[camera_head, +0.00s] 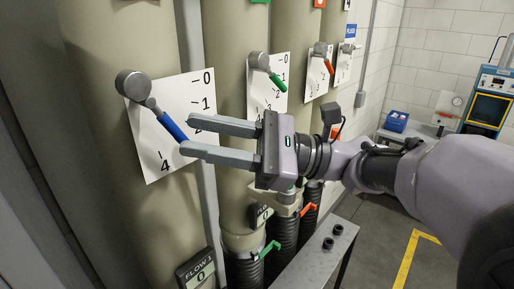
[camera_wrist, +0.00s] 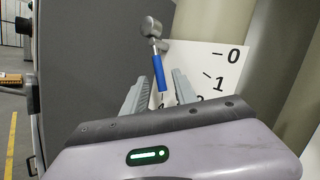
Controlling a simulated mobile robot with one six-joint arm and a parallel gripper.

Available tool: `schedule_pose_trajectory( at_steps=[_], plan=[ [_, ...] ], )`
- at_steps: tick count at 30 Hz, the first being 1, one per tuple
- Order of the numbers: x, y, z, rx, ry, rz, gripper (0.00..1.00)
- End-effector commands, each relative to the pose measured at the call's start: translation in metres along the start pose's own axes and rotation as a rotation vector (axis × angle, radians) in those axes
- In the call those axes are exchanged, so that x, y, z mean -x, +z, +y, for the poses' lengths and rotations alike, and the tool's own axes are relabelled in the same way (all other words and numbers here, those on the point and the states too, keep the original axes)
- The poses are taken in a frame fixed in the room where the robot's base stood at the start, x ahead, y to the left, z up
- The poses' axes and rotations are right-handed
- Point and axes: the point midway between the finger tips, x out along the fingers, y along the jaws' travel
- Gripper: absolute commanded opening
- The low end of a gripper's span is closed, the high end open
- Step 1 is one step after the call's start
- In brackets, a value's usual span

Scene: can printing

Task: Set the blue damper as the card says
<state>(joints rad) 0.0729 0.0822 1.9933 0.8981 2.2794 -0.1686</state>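The blue damper is a lever with a grey round pivot and a blue handle (camera_head: 172,126) on the nearest beige pipe. It lies over a white scale plate (camera_head: 152,158) with 0, 1 and 4 readable; my fingers cover the marks between. The handle slants down to the right. My gripper (camera_head: 187,134) is open, with its fingertips near the handle's lower end. In the wrist view the blue handle (camera_wrist: 158,73) shows between the two spread fingers (camera_wrist: 160,80), with gaps visible; I cannot tell its depth. No readable instruction card shows.
Green (camera_head: 278,82) and orange (camera_head: 328,66) levers sit on plates on the pipes behind. A FLOW 1 display (camera_head: 196,272) reads 0. A grey bench (camera_head: 318,258) stands below my arm. A blue box (camera_head: 396,121) lies at the back right.

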Motion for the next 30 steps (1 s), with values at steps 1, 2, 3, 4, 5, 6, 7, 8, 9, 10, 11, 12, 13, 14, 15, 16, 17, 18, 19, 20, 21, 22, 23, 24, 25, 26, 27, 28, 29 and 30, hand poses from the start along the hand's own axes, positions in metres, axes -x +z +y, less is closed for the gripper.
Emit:
schedule_pose_trajectory(
  at_steps=[1,2,3,4,5,6,7,8,9,10,11,12,13,14,15,16,17,18,19,20,21,22,23,24,25,26,27,28,29,30],
  plan=[
    [0.016,-0.012,0.004,0.005,-0.004,0.002,0.34],
    [0.025,-0.013,0.005,0.005,-0.004,0.002,0.34],
    [0.037,-0.014,0.006,0.004,-0.005,0.004,0.34],
    [0.046,-0.015,0.006,0.005,-0.004,0.003,0.34],
    [0.056,-0.015,0.006,0.005,-0.005,0.003,0.34],
    [0.068,-0.016,0.006,0.004,-0.005,0.004,0.34],
    [0.076,-0.016,0.006,0.004,-0.004,0.003,0.34],
    [0.085,-0.016,0.006,0.004,-0.004,0.003,0.34],
    [0.096,-0.016,0.007,0.003,-0.005,0.004,0.34],
    [0.103,-0.017,0.007,0.003,-0.003,0.004,0.34],
    [0.11,-0.016,0.006,0.003,-0.003,0.003,0.34],
    [0.119,-0.015,0.006,0.003,-0.003,0.004,0.34],
    [0.125,-0.015,0.007,0.002,-0.003,0.005,0.34],
    [0.129,-0.014,0.006,0.002,-0.003,0.003,0.34],
    [0.134,-0.013,0.005,0.003,-0.003,0.003,0.34],
    [0.136,-0.012,0.004,0.002,-0.002,0.002,0.34],
    [0.139,-0.011,0.004,0.002,-0.002,0.002,0.34],
    [0.142,-0.01,0.003,0.002,-0.002,0.003,0.34],
    [0.144,-0.009,0.003,0.001,-0.002,0.002,0.34],
    [0.145,-0.007,0.003,0.0,-0.001,0.002,0.34],
    [0.146,-0.006,0.002,0.0,-0.001,0.002,0.34],
    [0.147,-0.005,0.002,0.0,0.0,0.002,0.34],
    [0.147,-0.004,0.002,-0.001,0.0,0.002,0.34],
    [0.147,-0.003,0.001,-0.001,0.0,0.002,0.34],
    [0.147,-0.003,0.001,-0.001,0.0,0.002,0.34],
    [0.147,-0.002,0.001,-0.001,0.0,0.002,0.34],
    [0.147,-0.002,0.001,-0.001,0.0,0.002,0.34],
    [0.147,-0.001,0.001,-0.001,0.0,0.001,0.34],
    [0.147,-0.001,0.001,-0.001,0.0,0.001,0.34],
    [0.147,-0.001,0.001,-0.001,0.0,0.001,0.34]
  ],
)
